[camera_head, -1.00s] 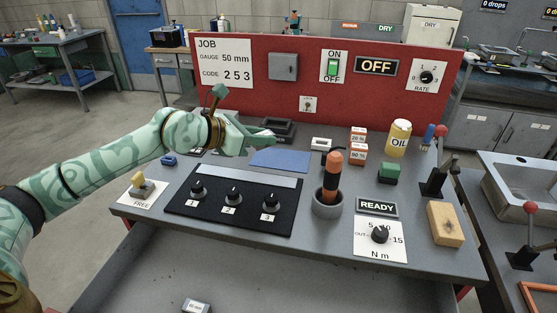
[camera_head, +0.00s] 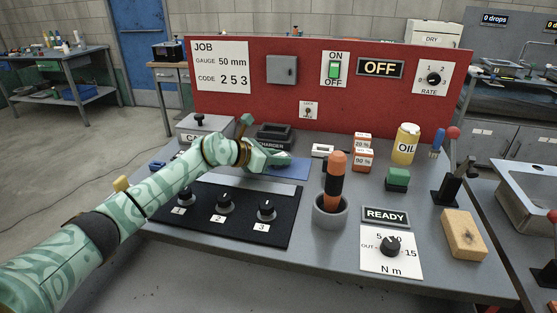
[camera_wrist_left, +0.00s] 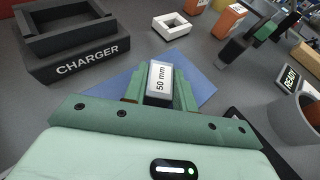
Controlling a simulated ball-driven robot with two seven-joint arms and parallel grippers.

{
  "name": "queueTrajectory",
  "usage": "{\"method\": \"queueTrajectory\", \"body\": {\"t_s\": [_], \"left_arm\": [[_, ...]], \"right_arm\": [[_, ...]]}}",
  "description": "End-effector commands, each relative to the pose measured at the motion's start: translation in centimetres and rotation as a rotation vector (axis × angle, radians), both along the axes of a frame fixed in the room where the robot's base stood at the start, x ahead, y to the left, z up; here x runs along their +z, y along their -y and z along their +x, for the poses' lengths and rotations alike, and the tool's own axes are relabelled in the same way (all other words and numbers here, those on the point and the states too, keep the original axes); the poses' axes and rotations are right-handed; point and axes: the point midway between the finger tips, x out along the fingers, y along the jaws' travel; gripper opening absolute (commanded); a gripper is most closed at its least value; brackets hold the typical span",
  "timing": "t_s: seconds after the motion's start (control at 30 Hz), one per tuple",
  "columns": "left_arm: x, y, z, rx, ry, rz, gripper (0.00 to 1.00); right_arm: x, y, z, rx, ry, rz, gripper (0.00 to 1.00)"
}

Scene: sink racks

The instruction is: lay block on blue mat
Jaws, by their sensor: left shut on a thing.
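My left gripper (camera_head: 283,161) is over the blue mat (camera_head: 297,170) in the head view. In the left wrist view the gripper (camera_wrist_left: 161,88) is shut on a block (camera_wrist_left: 160,77) with a white face marked "50 mm". The blue mat (camera_wrist_left: 199,88) lies behind and below the block there. I cannot tell whether the block touches the mat. In the head view the arm and gripper hide part of the mat, and the block cannot be made out. My right gripper is not in view.
A black charger tray (camera_head: 274,136) stands just behind the mat; it is also large in the left wrist view (camera_wrist_left: 75,45). A white open frame (camera_head: 322,150) is right of the mat. An orange-and-black tool (camera_head: 336,180) stands in a grey cup. The dial panel (camera_head: 230,215) is in front.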

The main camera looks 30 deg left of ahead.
Motion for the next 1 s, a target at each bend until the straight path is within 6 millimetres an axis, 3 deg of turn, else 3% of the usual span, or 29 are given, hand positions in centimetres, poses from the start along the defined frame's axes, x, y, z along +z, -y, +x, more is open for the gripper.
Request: {"method": "queueTrajectory", "body": {"t_s": [0.3, 0.33, 0.4, 0.77, 1.0], "left_arm": [[-0.1, -0.1, 0.0, 0.001, 0.002, 0.001, 0.00], [-0.2, 0.0, 0.0, 0.001, 0.000, 0.002, 0.33], [-0.2, 0.0, 0.0, 0.001, 0.000, 0.002, 0.49], [0.5, -0.2, -0.2, 0.002, 0.002, 0.003, 0.49], [2.6, -2.7, -4.2, 0.003, 0.002, 0.006, 0.49]], "right_arm": [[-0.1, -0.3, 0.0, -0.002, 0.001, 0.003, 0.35], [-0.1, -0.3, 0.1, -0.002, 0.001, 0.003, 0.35], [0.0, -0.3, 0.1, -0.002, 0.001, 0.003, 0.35], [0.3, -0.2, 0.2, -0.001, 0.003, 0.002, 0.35], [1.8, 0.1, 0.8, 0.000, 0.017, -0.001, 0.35]]}}
